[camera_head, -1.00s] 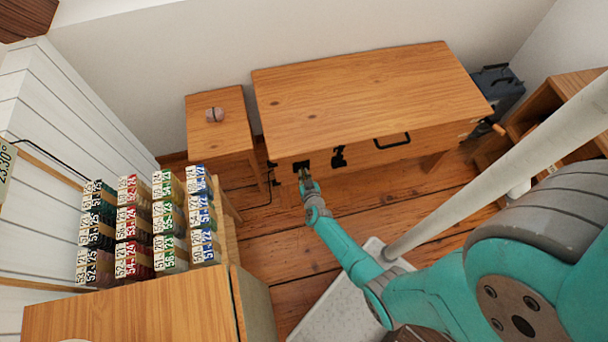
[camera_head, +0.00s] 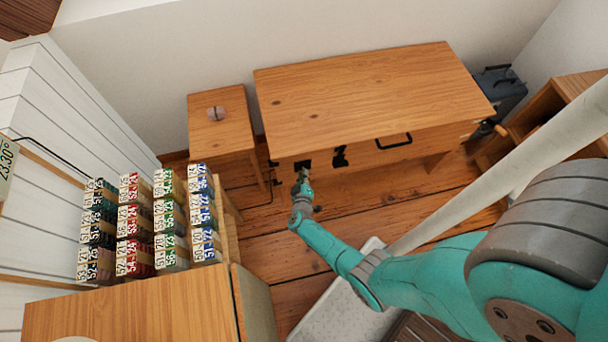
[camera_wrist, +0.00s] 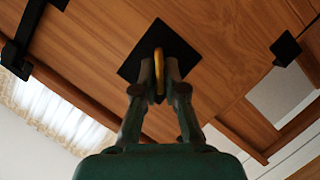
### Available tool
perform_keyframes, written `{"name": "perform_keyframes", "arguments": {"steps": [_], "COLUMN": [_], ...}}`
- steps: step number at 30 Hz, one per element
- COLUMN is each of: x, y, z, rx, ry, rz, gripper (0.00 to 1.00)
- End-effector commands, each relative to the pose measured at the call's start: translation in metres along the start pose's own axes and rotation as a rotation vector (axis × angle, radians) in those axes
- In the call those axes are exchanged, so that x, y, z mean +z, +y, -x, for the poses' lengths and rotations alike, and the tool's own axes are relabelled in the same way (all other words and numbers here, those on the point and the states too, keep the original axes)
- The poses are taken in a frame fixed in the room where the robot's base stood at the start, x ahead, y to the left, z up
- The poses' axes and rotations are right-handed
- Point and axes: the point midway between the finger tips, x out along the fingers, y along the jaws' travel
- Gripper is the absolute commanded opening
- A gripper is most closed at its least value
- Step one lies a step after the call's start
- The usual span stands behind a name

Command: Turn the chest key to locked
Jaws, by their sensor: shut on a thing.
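The wooden chest (camera_head: 370,90) stands against the back wall, and its front carries a dark lock plate, seen in the wrist view as a black square (camera_wrist: 185,45). A yellow key (camera_wrist: 159,70) stands out from this plate, seen nearly edge-on. My gripper (camera_wrist: 159,75) is shut on the key, one finger on each side of its bow. In the head view my gripper (camera_head: 303,175) is at the chest front, below the left part of its top edge. The key's shaft and the keyhole are hidden.
A black latch (camera_head: 340,156) and a black handle (camera_head: 393,141) are on the chest front to the right. A small wooden table (camera_head: 220,140) with a round pinkish object stands left. A rack of numbered blocks (camera_head: 150,225) is nearer on the left.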

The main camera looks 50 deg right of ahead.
Motion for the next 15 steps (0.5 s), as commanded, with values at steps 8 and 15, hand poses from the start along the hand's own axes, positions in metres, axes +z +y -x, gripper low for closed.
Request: {"name": "perform_keyframes", "arguments": {"steps": [8,15], "x": [-0.0010,-0.0004], "y": [-0.0041,-0.0049], "z": [-0.0005,-0.0007], "rx": [0.090,0.134], "ry": [0.002,0.002], "rz": [0.223,0.327], "gripper": [0.00,0.00]}}
